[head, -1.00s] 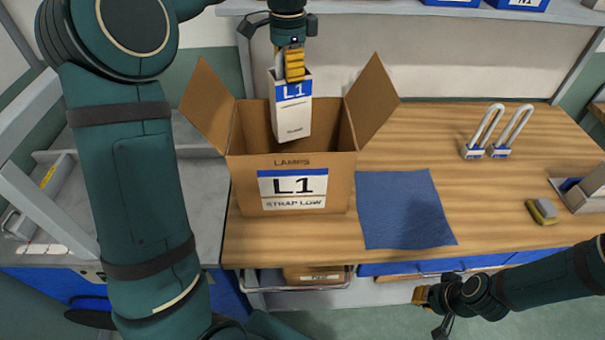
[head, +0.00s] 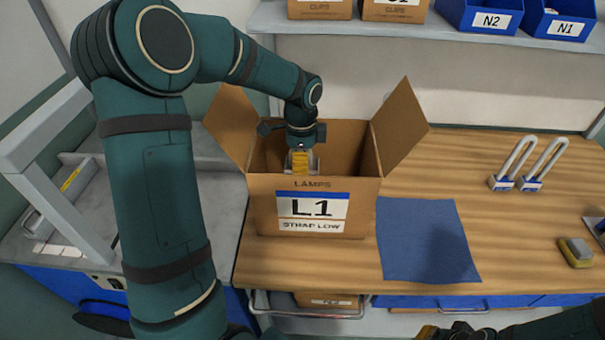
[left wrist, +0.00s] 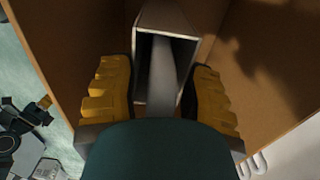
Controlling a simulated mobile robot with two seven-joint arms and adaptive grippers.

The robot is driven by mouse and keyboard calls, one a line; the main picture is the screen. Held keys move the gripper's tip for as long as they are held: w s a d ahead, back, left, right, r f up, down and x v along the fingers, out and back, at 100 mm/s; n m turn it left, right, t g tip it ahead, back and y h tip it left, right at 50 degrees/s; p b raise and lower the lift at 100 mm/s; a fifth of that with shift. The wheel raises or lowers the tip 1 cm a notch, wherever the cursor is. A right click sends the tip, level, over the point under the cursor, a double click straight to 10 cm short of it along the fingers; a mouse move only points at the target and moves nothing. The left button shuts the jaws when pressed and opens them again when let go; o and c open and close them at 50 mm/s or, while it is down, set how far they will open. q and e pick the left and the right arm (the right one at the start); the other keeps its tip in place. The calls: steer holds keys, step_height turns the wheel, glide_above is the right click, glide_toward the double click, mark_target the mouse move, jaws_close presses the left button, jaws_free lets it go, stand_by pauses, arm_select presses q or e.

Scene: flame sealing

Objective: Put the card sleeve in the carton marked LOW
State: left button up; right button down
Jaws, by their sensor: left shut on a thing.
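The open brown carton (head: 262,211) stands on the bench, with a label reading L1 and STRAP LOW on its front. My left gripper (head: 300,162) reaches down into its mouth. Whether the sleeve touches the carton floor is hidden. My right gripper (head: 440,332) is partly cut off at the bottom edge.
A blue mat (head: 425,240) lies right of the carton. Blue bins (head: 490,18) and cartons sit on the shelf (head: 400,39) above. The carton's side flaps stand open.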

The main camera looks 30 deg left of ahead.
arm_select(q)
step_height(320, 180, down, 4)
steer(key=shift+r, duration=0.15)
steer(key=o, duration=1.2)
step_height(320, 180, up, 12)
steer(key=shift+r+p, duration=0.1)
steer(key=shift+p, duration=0.4)
